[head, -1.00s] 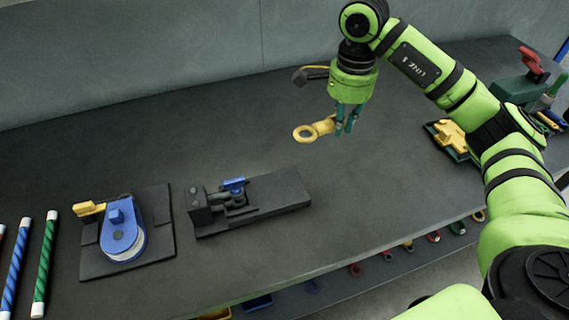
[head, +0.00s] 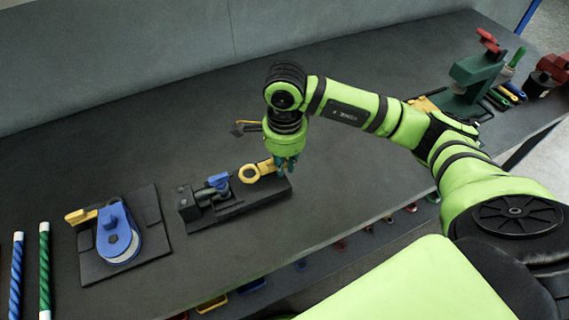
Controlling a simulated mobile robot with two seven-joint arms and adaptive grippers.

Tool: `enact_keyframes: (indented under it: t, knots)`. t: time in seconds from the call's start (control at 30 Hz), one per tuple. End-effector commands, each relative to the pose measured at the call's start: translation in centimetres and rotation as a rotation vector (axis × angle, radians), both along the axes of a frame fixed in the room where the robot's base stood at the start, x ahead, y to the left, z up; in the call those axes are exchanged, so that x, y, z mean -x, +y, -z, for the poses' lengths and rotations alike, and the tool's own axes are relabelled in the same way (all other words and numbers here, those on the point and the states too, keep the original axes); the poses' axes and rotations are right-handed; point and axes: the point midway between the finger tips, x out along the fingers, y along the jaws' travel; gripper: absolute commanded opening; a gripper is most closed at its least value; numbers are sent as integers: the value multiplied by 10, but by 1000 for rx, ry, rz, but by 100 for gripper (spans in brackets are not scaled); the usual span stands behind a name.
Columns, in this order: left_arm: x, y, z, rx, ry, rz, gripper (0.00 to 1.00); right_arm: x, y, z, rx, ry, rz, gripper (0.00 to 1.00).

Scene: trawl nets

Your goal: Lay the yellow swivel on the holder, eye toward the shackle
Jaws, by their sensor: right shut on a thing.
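My right gripper (head: 284,166) is shut on the yellow swivel (head: 250,174) by its right end. The swivel's ring-shaped eye points left, toward the blue and dark shackle fixture (head: 218,181) on the holder. The holder (head: 240,208) is a long dark plate on the bench, and the swivel is over its right part. I cannot tell whether the swivel touches the plate. The part inside the fingers is hidden. My left gripper is out of view.
A blue block with a pale wheel (head: 121,240) sits on a dark plate to the left, with a yellow piece beside it. Blue (head: 16,275) and green (head: 44,270) striped rods lie at far left. A green press-like tool (head: 474,78) stands at the back right.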

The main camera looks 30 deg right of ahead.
Motion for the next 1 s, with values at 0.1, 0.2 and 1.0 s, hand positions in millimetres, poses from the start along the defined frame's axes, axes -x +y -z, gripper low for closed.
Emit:
enact_keyframes:
  t: [0.1,0.2,1.0]
  knots:
    - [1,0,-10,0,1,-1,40,0,0,14,-1,2,1,0]
    - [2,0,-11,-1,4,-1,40,0,0,21,-1,0,-1,0]
    - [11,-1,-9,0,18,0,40,0,0,22,0,0,-1,38]
